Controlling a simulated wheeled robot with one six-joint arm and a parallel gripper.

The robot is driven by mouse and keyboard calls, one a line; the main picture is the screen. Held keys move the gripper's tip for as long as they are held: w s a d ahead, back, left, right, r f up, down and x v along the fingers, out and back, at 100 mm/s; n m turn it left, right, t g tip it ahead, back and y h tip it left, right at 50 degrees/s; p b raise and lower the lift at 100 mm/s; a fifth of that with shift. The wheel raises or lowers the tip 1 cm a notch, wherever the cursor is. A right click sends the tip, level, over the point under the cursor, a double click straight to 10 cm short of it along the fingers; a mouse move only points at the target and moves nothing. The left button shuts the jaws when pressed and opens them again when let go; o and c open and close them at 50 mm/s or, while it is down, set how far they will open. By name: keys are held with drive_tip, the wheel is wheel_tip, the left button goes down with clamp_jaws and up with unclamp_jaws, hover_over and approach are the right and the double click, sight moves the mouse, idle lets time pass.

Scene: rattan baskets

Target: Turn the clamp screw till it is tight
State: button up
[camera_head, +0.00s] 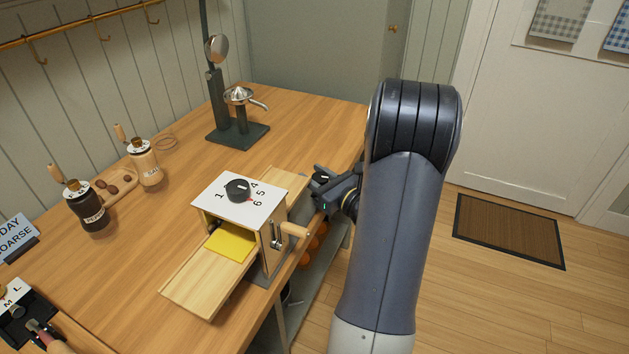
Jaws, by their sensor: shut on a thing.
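A box-shaped machine (272,206) with a white top stands by the table's right edge. Its black dial (238,190) is ringed by numbers, with a red mark near the 6. A crank with a wooden handle (294,230) sticks out on its right side. My gripper (320,181) is at the table edge, beyond the crank and right of the machine's rear board. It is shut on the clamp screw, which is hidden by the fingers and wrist. I cannot tell how tight the screw is.
A wooden board (195,283) slopes from the machine's front, with a yellow sheet (231,243) at its top. Two hand grinders (86,206) (145,163) stand left. A juicer on a dark stand (239,130) is behind. Orange round things (318,243) lie on a shelf below.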

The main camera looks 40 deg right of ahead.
drive_tip(key=shift+d+m+h+b, duration=0.15)
drive_tip(key=shift+m+h+b, duration=0.9)
drive_tip(key=shift+h, duration=0.75)
drive_tip(key=shift+m+h, duration=0.25)
drive_tip(key=shift+h, duration=0.05)
drive_tip(key=o, duration=1)
drive_tip(key=s, duration=1)
drive_tip(key=shift+s+a, duration=0.4)
drive_tip(key=shift+w, duration=0.1)
